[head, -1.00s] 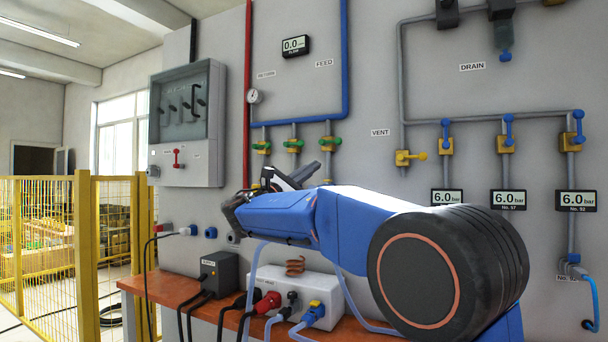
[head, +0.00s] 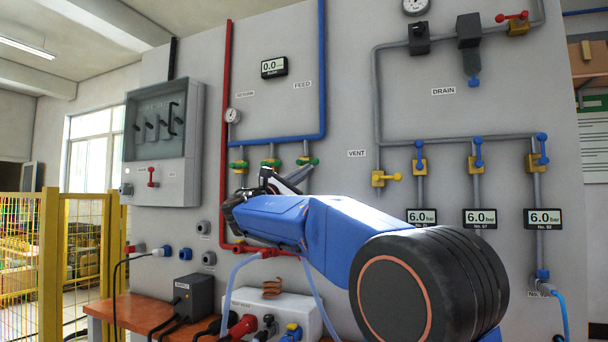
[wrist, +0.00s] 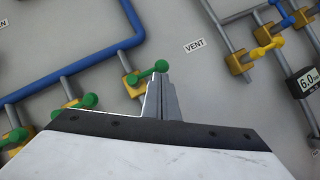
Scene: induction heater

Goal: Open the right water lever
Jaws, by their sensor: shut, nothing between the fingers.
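Three green-handled levers sit on yellow valves under the blue pipe. The right lever (head: 308,161) lies roughly crosswise to its vertical pipe. In the wrist view, its green handle (wrist: 160,66) shows right at my fingertips, and its yellow valve body (wrist: 130,84) is just to the left. The middle lever (head: 271,162) and left lever (head: 239,165) are beside it. My gripper (wrist: 160,82) is shut and empty. Its tips overlap the right handle's end in the picture; I cannot tell whether they touch. In the head view my gripper (head: 290,180) is just below the right lever, partly hidden by my arm.
A yellow-handled vent valve (head: 384,178) is to the right, with several blue-handled valves (head: 478,155) beyond. The blue pipe (head: 322,80) runs above the levers. Below are a bench (head: 135,312) and a white box (head: 262,303) with cables. A grey cabinet (head: 160,140) stands left.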

